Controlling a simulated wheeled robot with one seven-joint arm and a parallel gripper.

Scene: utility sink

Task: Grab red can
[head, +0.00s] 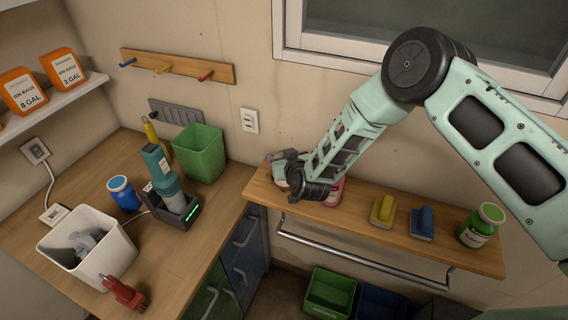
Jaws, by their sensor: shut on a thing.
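My gripper (298,172) is at the left end of the wooden wall shelf, low over its top. I cannot tell whether the can is clear of the shelf.
The wooden shelf (440,238) also bears a yellow brush (383,211), a blue brush (422,223) and a green can (481,226). A metal rail (360,257) runs below. The left counter holds a blue can (123,194), white bin (88,250) and green bin (200,153).

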